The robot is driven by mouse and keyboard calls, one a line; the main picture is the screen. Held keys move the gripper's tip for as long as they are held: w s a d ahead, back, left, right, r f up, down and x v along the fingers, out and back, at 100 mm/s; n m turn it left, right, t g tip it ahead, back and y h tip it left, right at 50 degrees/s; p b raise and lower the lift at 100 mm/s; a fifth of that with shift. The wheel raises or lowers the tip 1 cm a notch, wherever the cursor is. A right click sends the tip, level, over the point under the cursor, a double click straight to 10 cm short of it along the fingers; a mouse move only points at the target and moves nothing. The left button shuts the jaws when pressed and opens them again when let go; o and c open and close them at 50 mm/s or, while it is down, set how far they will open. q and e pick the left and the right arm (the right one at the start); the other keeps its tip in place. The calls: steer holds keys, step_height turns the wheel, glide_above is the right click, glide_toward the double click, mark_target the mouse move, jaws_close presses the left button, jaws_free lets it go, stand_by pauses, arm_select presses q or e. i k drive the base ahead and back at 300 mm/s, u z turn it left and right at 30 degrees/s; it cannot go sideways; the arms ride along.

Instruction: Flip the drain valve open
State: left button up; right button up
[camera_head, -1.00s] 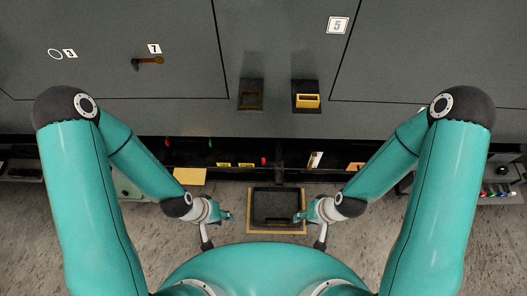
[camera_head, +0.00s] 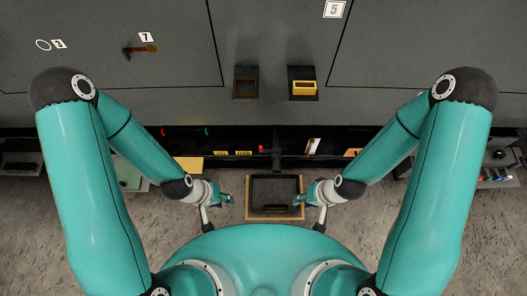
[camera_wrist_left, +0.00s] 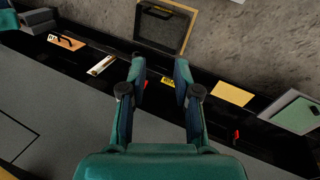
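No part is marked in words as the drain valve. A small lever with an orange-red end (camera_head: 139,49) is on the grey panel below label 7, at the upper left of the head view. Small red pieces sit in the dark channel below the panels, one near the middle (camera_head: 262,149). My left gripper (camera_head: 230,199) is low, left of the black tray, far from the lever. In the left wrist view its fingers (camera_wrist_left: 160,70) are apart with nothing between them. My right gripper (camera_head: 302,198) is right of the tray; its fingers are too small to judge.
A black tray in a wooden-coloured frame (camera_head: 250,212) lies on the floor between my grippers. Two sockets stand out from the panel, one empty (camera_head: 246,82) and one with a yellow rim (camera_head: 303,88). A yellow card (camera_head: 189,164) lies at the dark channel.

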mark_target(276, 150)
steer(key=u, duration=1.2)
steer(key=i, duration=0.15)
steer(key=z, duration=2.75)
steer(key=k, duration=1.25)
steer(key=u, duration=0.95)
steer(key=i, duration=1.05)
steer(key=z, duration=0.55)
